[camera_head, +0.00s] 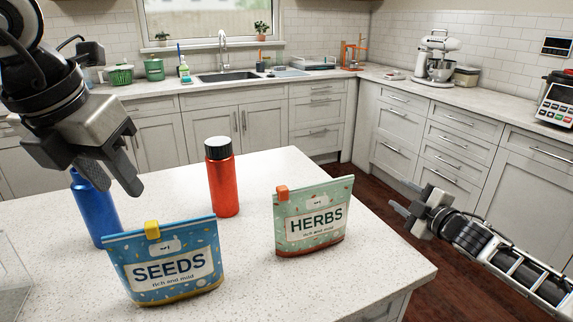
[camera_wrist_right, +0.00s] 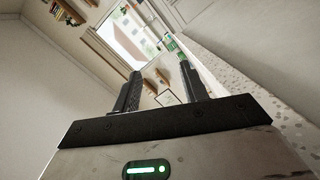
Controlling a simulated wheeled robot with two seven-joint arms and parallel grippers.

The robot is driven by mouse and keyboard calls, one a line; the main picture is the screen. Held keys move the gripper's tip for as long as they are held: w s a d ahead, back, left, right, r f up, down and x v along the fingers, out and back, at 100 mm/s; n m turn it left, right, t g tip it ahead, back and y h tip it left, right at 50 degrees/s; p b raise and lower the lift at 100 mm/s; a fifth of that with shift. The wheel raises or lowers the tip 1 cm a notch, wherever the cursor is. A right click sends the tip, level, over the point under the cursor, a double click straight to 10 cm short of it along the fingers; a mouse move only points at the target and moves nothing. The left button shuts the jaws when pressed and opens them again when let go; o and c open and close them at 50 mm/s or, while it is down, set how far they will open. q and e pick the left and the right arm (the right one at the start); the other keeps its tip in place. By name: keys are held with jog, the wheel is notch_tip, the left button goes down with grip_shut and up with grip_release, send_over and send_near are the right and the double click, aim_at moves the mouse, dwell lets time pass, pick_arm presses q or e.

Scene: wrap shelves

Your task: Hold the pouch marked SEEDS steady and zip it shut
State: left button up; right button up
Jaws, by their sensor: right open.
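The blue SEEDS pouch (camera_head: 195,287) stands upright at the front left of the white speckled counter (camera_head: 270,275). Its yellow zip slider (camera_head: 152,230) sits on the top edge, left of the middle. My left gripper (camera_head: 108,180) hangs above and left of the pouch, apart from it, with its fingers pointing down. I cannot tell how far its jaws are apart. My right gripper (camera_head: 406,199) is open and empty, off the counter's right side, far from the SEEDS pouch. Its two fingers also show apart in the right wrist view (camera_wrist_right: 160,92).
A green HERBS pouch (camera_head: 330,243) with an orange slider stands right of the SEEDS pouch. A red bottle (camera_head: 224,185) stands behind, between them. A blue bottle (camera_head: 95,215) stands close behind the SEEDS pouch at left. A clear box edge (camera_head: 12,275) shows at far left.

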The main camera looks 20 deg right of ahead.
jog(key=w+a+r+n+g+y, duration=0.35)
jog(key=a+r+n+y, duration=0.65)
jog(key=a+r+n, duration=0.65)
jog(key=w+a+r+n+g+y, duration=0.35)
jog(key=a+r+n+y, duration=0.8)
jog(key=n, duration=0.75)
jog(key=n+g+h, duration=0.6)
jog(key=g+h, duration=0.1)
jog(key=g, duration=0.2)
send_near(190, 220)
jog(key=x, duration=0.9)
jog(key=shift+w+a, duration=0.1)
